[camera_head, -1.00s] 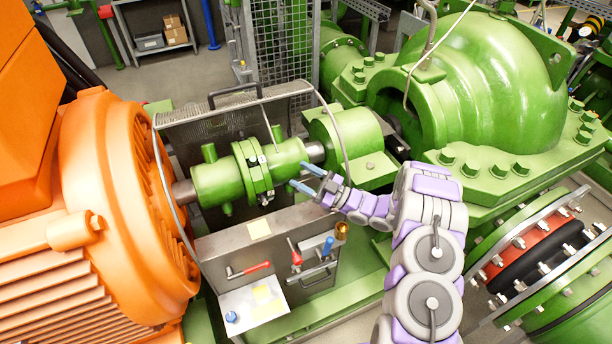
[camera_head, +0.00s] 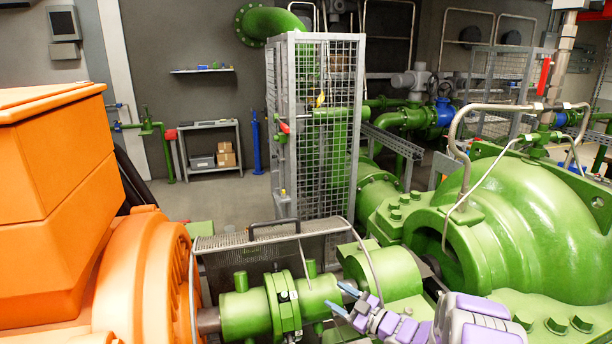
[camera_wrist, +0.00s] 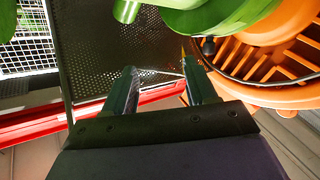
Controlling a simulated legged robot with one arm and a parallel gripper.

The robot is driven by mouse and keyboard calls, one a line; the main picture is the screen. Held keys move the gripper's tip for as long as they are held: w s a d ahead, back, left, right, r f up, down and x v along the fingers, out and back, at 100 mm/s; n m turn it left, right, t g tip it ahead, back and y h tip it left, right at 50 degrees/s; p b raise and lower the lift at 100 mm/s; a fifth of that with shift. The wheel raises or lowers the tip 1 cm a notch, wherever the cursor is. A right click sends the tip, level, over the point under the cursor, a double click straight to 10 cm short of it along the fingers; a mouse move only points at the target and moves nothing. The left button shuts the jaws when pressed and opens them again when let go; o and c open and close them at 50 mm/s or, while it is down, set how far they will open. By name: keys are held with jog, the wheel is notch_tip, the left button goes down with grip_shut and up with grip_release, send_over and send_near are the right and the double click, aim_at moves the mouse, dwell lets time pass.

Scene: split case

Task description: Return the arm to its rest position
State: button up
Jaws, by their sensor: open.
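My gripper (camera_head: 343,299) is at the bottom of the head view, in front of the right end of the green shaft coupling (camera_head: 268,308). Its two blue fingertips are apart with nothing between them. In the wrist view the two fingers (camera_wrist: 160,84) also stand apart, over a dark perforated guard sheet (camera_wrist: 150,40). My purple and grey arm comes in from the lower right; most of it is below the picture edge. A rounded green part (camera_wrist: 225,15) shows above the fingers in the wrist view.
An orange motor (camera_head: 50,200) fills the left. A large green pump casing (camera_head: 530,220) stands right. A wire mesh cage (camera_head: 335,130) stands behind the coupling. A shelf with boxes (camera_head: 215,150) is at the back wall, with open floor before it.

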jog(key=d+r+m+h, duration=0.6)
jog(key=d+r+h, duration=0.2)
jog(key=d+h, duration=0.3)
jog(key=s+d+r+m+g+h, duration=0.2)
jog(key=s+m+g+h, duration=0.15)
jog(key=s, duration=0.55)
jog(key=s+a+m+g, duration=0.1)
jog(key=s+a+g, duration=0.2)
jog(key=s, duration=1.1)
jog(key=s+a+r+m+g, duration=0.1)
jog(key=s+a+m+g, duration=0.1)
jog(key=s, duration=1.2)
jog(key=s+a+r+m+g, duration=0.1)
jog(key=s+a+g, duration=0.3)
jog(key=s, duration=1)
jog(key=shift+r+m+g, duration=0.2)
jog(key=shift+m+g, duration=0.45)
jog(key=shift+m, duration=0.1)
jog(key=shift+a, duration=0.1)
jog(key=shift+c, duration=0.5)
